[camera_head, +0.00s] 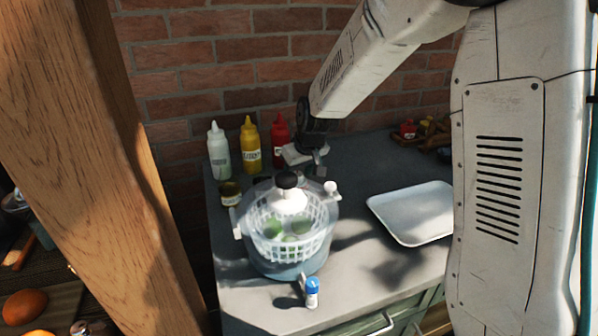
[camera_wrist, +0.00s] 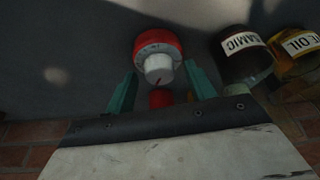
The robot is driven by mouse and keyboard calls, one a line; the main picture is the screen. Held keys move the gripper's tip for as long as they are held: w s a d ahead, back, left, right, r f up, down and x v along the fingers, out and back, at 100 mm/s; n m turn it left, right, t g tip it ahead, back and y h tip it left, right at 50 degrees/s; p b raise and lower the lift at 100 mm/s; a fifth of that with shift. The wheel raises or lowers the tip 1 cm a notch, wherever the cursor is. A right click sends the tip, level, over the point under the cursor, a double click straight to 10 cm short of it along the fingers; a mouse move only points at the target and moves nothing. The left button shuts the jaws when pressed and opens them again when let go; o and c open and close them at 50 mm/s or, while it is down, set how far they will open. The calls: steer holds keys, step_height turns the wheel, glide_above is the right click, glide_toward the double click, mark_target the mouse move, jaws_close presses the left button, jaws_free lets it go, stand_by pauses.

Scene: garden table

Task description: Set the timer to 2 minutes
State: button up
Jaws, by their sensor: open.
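The timer (camera_wrist: 160,42) is a round red body with a scale ring and a white knob (camera_wrist: 159,68) at its middle; a thin red mark shows by the knob. In the wrist view it lies just ahead of my gripper (camera_wrist: 160,70). The two teal fingers are spread, one on each side of the knob, with nothing held. I cannot tell whether they touch the timer. In the head view my gripper (camera_head: 316,162) is low behind the salad spinner, and I cannot make out the timer there.
A salad spinner (camera_head: 262,262) with green things inside stands in front of my gripper. Squeeze bottles, one white (camera_head: 218,155), one yellow (camera_head: 251,150) and one red (camera_head: 280,140), stand by the brick wall. A white tray (camera_head: 415,238) is at right. A balsamic bottle (camera_wrist: 238,62) is near my gripper.

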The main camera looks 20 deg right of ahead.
steer(key=c, duration=1)
stand_by(0.5)
steer(key=o, duration=1)
steer(key=v, duration=0.7)
steer(key=shift+s+r, duration=0.2)
steer(key=shift+r, duration=0.2)
steer(key=shift+d, duration=0.15)
